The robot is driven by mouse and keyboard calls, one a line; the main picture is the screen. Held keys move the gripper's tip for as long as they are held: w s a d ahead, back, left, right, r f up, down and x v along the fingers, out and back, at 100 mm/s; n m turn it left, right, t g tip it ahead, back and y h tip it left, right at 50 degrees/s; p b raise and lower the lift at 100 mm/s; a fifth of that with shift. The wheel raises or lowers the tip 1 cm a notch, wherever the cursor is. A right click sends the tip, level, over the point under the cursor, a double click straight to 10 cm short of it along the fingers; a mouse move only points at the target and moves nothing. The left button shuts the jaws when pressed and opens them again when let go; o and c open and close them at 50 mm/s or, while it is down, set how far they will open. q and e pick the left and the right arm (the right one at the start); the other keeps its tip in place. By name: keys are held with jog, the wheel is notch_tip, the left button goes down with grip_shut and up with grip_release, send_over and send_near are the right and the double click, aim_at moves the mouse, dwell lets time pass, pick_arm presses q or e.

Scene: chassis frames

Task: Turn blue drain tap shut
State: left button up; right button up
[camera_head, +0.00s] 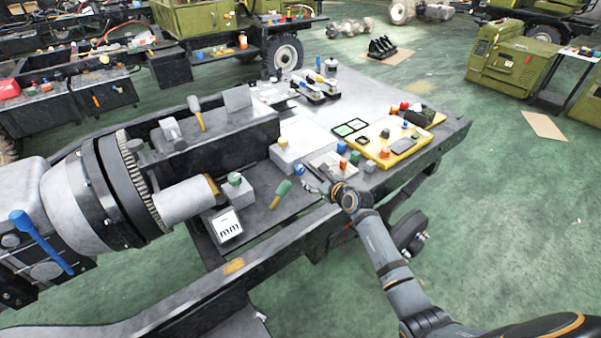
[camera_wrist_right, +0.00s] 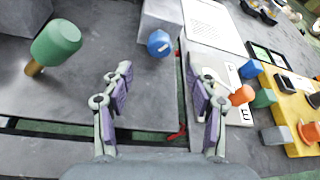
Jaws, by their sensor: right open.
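A small blue knob (camera_head: 299,169), apparently the drain tap, is at the front of a pale block on the chassis. In the right wrist view the blue knob (camera_wrist_right: 159,43) is ahead of my right gripper, roughly centred between the finger lines and beyond the tips. My right gripper (camera_head: 313,180) is open and empty, close to the knob on its right side in the head view. In the wrist view its fingers (camera_wrist_right: 158,82) are wide apart with bare grey deck between them. Whether the tap is open or shut cannot be told. My left gripper is not in view.
A green-handled tool (camera_wrist_right: 56,45) stands left of my right gripper. A white plate (camera_wrist_right: 218,75) with an orange knob (camera_wrist_right: 241,95) is at its right, beside a yellow board (camera_wrist_right: 290,100). A larger blue lever (camera_head: 40,241) is at far left.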

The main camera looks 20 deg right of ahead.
aim_at(301, 171)
jog(key=b+x, duration=0.2)
jog(key=x, duration=0.6)
jog(key=shift+w+a+f+b, duration=0.1)
jog(key=shift+a+b, duration=0.05)
jog(key=shift+b, duration=0.15)
jog(key=shift+w+a, duration=0.1)
jog(key=shift+w, duration=0.3)
jog(key=shift+c, duration=0.4)
jog(key=c, duration=1.1)
